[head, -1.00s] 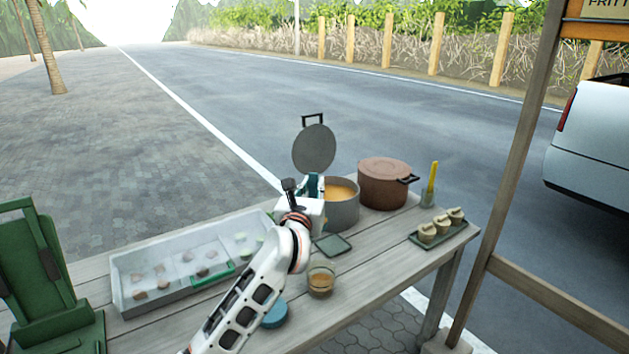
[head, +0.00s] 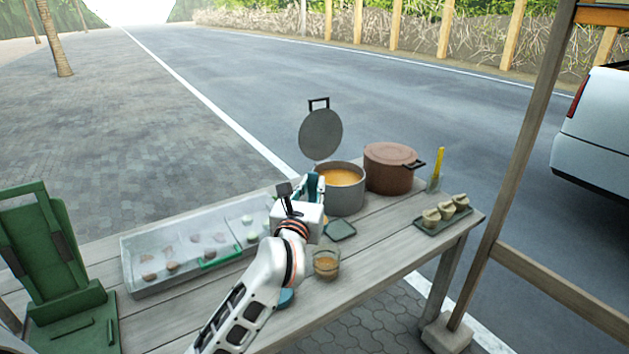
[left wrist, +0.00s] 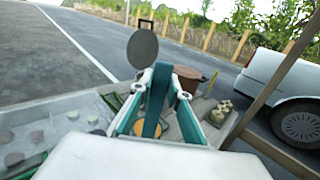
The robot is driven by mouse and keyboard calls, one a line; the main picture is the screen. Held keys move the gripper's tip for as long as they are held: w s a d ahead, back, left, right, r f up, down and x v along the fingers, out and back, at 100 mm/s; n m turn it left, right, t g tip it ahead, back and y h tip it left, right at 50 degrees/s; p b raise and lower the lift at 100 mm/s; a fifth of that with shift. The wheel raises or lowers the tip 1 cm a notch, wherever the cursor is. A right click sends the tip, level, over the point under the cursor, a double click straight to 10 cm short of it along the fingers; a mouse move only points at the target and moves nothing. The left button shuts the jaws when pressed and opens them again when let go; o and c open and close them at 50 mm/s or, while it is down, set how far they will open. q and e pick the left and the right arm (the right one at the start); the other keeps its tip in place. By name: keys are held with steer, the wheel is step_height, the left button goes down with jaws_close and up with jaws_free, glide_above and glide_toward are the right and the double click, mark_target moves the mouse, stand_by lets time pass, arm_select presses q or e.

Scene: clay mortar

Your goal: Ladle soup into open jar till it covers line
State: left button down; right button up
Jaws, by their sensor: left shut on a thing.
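My left gripper (head: 313,188) is beside the grey soup pot's near left side. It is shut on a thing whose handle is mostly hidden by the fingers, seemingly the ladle. A small orange patch (head: 325,221) shows just below it, probably soup in the ladle's bowl. The grey pot (head: 341,200) is open and holds orange soup. The open glass jar (head: 326,264) stands upright nearer the front edge, with brownish-orange soup in its lower part. Its line is too small to make out. In the left wrist view the gripper (left wrist: 158,90) hides most of the pot. My right gripper is out of view.
A lidded brown pot (head: 389,168) stands right of the grey pot. A dark green square tray (head: 340,228) lies between pot and jar. A blue disc (head: 286,297) lies by my arm. A clear-lidded case (head: 185,280) fills the left.

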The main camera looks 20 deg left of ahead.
arm_select(q)
steer(key=shift+s+d, duration=0.15)
steer(key=shift+s, duration=1.05)
arm_select(e)
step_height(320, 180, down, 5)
steer(key=b, duration=0.4)
arm_select(q)
steer(key=w+d+f+m+p, duration=0.2)
steer(key=d+f+m+p, duration=0.6)
steer(key=d+f+m, duration=0.3)
steer(key=shift+d+f+m+p, duration=0.3)
steer(key=shift+d+m, duration=2)
steer(key=shift+m, duration=0.2)
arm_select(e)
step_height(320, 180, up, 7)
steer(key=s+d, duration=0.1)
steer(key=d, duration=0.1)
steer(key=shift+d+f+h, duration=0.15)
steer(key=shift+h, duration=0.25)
